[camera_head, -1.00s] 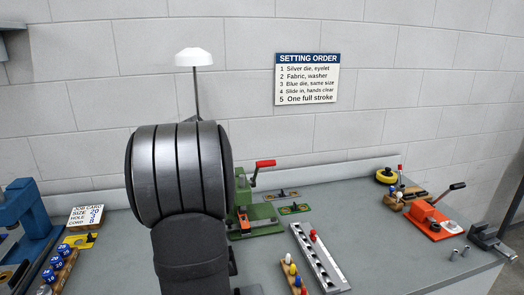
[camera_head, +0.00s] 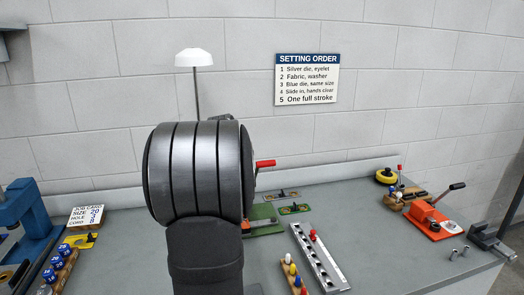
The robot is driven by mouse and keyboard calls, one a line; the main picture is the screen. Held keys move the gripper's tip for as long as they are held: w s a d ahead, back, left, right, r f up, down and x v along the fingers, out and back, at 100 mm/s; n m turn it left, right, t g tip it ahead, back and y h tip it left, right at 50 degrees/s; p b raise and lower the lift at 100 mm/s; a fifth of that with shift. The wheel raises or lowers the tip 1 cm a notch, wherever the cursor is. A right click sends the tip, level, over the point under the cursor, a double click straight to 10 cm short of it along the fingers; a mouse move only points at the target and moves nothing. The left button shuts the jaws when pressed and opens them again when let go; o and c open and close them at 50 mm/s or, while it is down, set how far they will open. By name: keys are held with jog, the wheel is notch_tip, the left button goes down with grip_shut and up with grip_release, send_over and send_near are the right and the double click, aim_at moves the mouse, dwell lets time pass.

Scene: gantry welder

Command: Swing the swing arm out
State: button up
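My own dark grey arm link, with a large round ribbed joint, fills the middle of the head view. My gripper is not visible; it may be hidden behind this joint. A green bench machine (camera_head: 264,211) stands just behind my arm, mostly hidden by it. Its red handle (camera_head: 265,163) shows at the right edge of the joint. I cannot make out which part is the swing arm or how it is turned.
A slotted metal rail (camera_head: 318,258) lies right of my arm, with a peg rack (camera_head: 293,272) beside it. An orange lever tool (camera_head: 433,222) and a vise (camera_head: 492,240) stand at the right. A blue press (camera_head: 28,225) stands at the left. A white-shaded lamp (camera_head: 194,58) rises behind.

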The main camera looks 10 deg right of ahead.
jog(key=v, duration=0.7)
jog(key=x, duration=1.1)
jog(key=v, duration=1.1)
jog(key=w+d+r+n+t+h, duration=0.1)
jog(key=w+d+n+t+h, duration=0.1)
jog(key=d, duration=0.8)
jog(key=shift+w+d+r+t+h, duration=0.2)
jog(key=shift+w+t+h, duration=0.7)
jog(key=shift+w, duration=0.8)
jog(key=shift+a, duration=0.1)
jog(key=s+a+f+m+g+y, duration=0.25)
jog(key=s+a+g, duration=0.2)
jog(key=a, duration=0.45)
notch_tip(320, 180, down, 8)
jog(key=w+y, duration=0.1)
jog(key=w, duration=0.1)
jog(key=shift+w+d+r+t, duration=0.2)
jog(key=shift+d+t, duration=0.1)
jog(key=shift+t, duration=0.05)
